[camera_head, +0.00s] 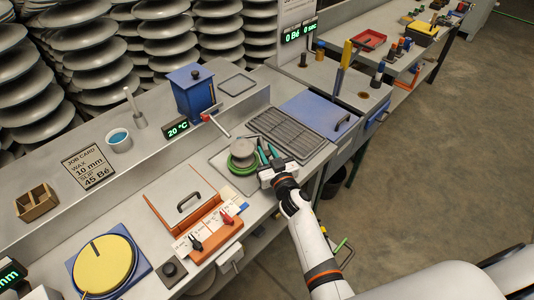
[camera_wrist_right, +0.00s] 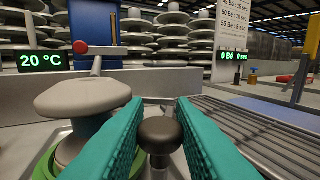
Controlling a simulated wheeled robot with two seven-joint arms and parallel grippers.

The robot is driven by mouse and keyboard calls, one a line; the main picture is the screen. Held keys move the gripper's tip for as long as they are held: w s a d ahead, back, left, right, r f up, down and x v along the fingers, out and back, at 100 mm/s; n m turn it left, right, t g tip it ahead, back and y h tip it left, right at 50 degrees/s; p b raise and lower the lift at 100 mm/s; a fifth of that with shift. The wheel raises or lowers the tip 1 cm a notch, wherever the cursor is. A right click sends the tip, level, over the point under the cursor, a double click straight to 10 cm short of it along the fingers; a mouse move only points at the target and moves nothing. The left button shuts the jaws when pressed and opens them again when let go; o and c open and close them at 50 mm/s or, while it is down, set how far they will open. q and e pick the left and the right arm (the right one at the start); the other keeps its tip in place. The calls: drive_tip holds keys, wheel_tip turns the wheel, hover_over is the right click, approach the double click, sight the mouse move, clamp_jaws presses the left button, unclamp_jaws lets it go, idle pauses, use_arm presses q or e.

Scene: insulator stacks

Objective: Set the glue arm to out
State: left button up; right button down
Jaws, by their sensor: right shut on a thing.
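My right gripper (camera_head: 266,154) is at the right of a grey insulator (camera_head: 242,149) on a green ring (camera_head: 234,170). In the right wrist view its teal fingers (camera_wrist_right: 160,138) are closed about a dark round knob (camera_wrist_right: 160,134) on a short stem. The grey insulator (camera_wrist_right: 82,95) stands just left of the fingers there. A metal lever with a red ball end (camera_head: 206,117) sticks out near the blue box (camera_head: 193,92); its red ball (camera_wrist_right: 80,47) also shows in the wrist view. No label shows which part is the glue arm. My left gripper is out of view.
A dark slatted rack (camera_head: 291,137) lies right of the gripper, with a blue lid (camera_head: 320,112) beyond. An orange lever block (camera_head: 209,232) and a handled lid (camera_head: 183,195) are toward the front left. Insulator stacks (camera_head: 160,30) stand behind the bench.

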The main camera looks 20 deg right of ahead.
drive_tip(key=c, duration=1.3)
unclamp_jaws()
drive_tip(key=shift+w+a, duration=0.1)
drive_tip(key=shift+s, duration=0.4)
drive_tip(key=s, duration=1.1)
drive_tip(key=shift+d, duration=0.35)
drive_tip(key=shift+s, duration=0.1)
